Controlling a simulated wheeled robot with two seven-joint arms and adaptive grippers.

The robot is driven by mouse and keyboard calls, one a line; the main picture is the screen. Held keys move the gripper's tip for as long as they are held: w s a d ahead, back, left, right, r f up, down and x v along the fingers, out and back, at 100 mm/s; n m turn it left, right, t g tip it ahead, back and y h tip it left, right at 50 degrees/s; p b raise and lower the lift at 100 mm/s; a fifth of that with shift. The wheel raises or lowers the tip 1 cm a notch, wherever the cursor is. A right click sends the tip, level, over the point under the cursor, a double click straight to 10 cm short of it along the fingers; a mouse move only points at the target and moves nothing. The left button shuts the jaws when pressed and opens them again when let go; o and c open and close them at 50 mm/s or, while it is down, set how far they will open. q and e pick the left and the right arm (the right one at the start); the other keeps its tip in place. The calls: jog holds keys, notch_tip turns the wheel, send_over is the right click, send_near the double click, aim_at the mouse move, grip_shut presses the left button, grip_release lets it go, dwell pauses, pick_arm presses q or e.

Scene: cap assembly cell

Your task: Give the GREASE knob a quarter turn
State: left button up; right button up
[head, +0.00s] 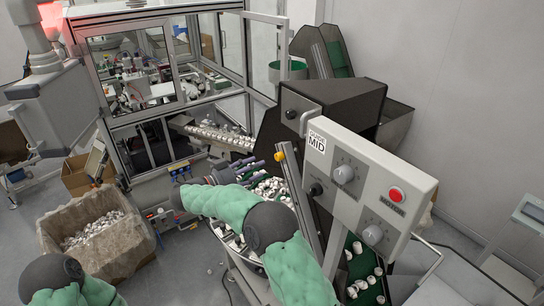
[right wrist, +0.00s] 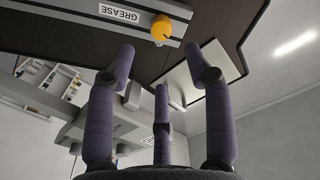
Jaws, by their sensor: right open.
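The GREASE knob is a yellow round knob (right wrist: 161,28) on a grey rail beside a white GREASE label (right wrist: 120,13) in the right wrist view. In the head view the yellow knob (head: 280,156) sits at the upper end of the slanted rail. My right gripper (right wrist: 158,62) has its purple fingers spread open and empty. The knob shows beyond the fingertips, roughly between the two outer ones, apart from them. In the head view the right gripper (head: 255,166) points right toward the knob. My left gripper is out of view; only its arm shows at bottom left.
A grey control panel (head: 375,185) with dials and a red button stands right of the rail. A dark hopper housing (head: 340,105) rises behind. A bowl with white and green caps lies below the gripper. A lined carton of caps (head: 75,215) stands left.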

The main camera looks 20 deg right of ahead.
aim_at(276, 158)
jog(key=p+x, duration=0.1)
jog(key=x, duration=0.5)
jog(key=shift+w+f+p, duration=0.1)
jog(key=shift+w+p, duration=0.15)
jog(key=shift+p, duration=0.1)
jog(key=shift+d, duration=0.6)
jog(key=shift+w+d+f, duration=0.1)
jog(key=shift+w+d, duration=0.05)
jog(key=shift+w, duration=0.1)
jog(key=shift+s, duration=0.1)
grip_shut()
